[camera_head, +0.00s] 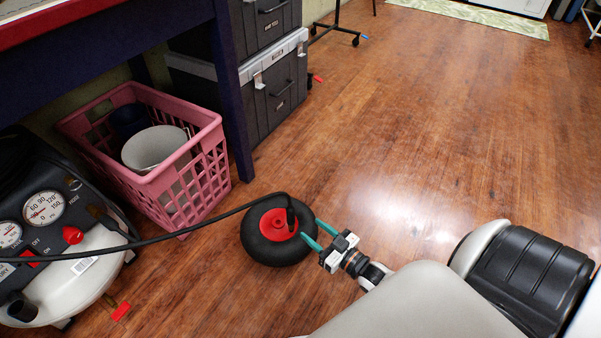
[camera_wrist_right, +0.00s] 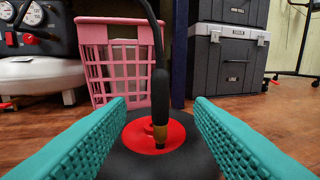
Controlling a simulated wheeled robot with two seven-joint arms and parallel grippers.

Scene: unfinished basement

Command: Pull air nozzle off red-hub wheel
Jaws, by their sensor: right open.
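The wheel (camera_head: 258,246) lies flat on the wood floor, with a black tyre and a red hub (camera_head: 275,222). A dark air nozzle (camera_head: 291,213) on a black hose (camera_head: 205,221) stands at the hub. In the right wrist view the nozzle (camera_wrist_right: 160,100) is upright, with its brass tip (camera_wrist_right: 160,134) at the red hub (camera_wrist_right: 176,131). My right gripper (camera_head: 311,232) has teal fingers and is open. Its fingers are on either side of the nozzle in the wrist view, with gaps on both sides. My left gripper is not in view.
An air compressor (camera_head: 85,250) with gauges stands at the left, and the hose runs to its side. A pink basket (camera_head: 215,160) with containers is behind the wheel. A dark table leg (camera_head: 232,110) and grey toolboxes (camera_head: 283,95) stand near it. The floor at the right is clear.

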